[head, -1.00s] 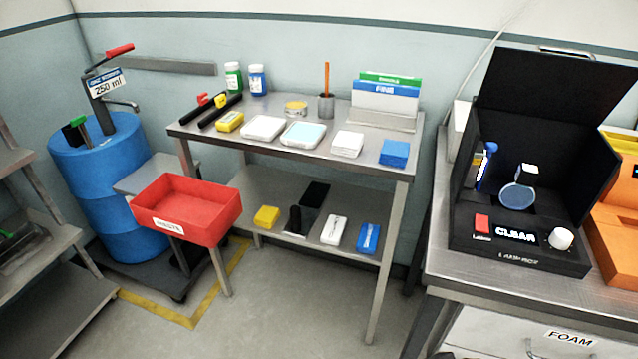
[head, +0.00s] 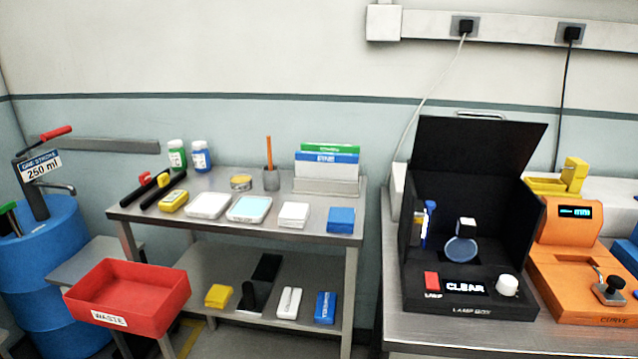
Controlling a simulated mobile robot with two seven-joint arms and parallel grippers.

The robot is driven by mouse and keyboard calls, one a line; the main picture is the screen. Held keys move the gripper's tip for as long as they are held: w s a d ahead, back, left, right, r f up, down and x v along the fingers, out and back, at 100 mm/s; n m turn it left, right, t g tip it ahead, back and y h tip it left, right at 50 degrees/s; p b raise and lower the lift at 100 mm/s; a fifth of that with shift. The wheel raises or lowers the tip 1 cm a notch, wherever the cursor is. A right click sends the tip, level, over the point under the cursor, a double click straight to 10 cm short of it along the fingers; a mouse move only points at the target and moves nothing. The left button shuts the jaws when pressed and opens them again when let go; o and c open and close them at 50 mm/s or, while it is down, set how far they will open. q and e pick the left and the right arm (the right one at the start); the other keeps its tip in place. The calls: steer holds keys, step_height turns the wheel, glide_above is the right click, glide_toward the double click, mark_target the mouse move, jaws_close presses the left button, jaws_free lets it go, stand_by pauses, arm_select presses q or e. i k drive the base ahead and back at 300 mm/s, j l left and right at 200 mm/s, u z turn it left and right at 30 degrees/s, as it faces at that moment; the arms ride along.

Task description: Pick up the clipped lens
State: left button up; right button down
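A round bluish lens (head: 461,250) stands inside the open black lamp box (head: 470,304) on the right bench. A small white-topped clip (head: 467,223) sits at the lens's upper edge. A blue and yellow item (head: 428,222) stands at the left inside the box. The box front has a red switch, a display reading CLEAR and a white knob. Neither of my grippers is in view.
An orange device (head: 575,255) stands right of the lamp box. A steel table (head: 322,226) at centre holds bottles, trays and pads. A red WASTE bin (head: 130,290) and blue drum (head: 60,265) are at left.

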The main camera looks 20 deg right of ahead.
mark_target(461, 249)
steer(key=z, duration=1.35)
